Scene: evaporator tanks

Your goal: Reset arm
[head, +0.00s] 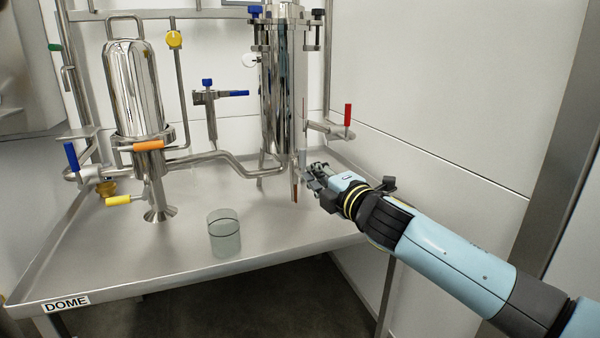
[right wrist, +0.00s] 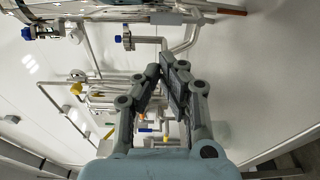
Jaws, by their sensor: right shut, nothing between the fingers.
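My right arm comes in from the right in the head view. Its gripper (head: 314,176) is shut and empty above the steel table (head: 190,262), near the lower end of the tall steel column (head: 283,95). In the right wrist view its fingers (right wrist: 167,70) come together at the tips with nothing between them. A thin upright part with a brown-orange end (head: 295,191) stands just left of the gripper; I cannot tell whether they touch. My left gripper is not in view.
A glass beaker (head: 224,236) stands on the table's front part. The domed steel tank (head: 134,85) is at left, with orange (head: 148,145), blue (head: 72,157) and yellow (head: 118,200) valve handles. A red handle (head: 348,115) is above the gripper. The table's front right is clear.

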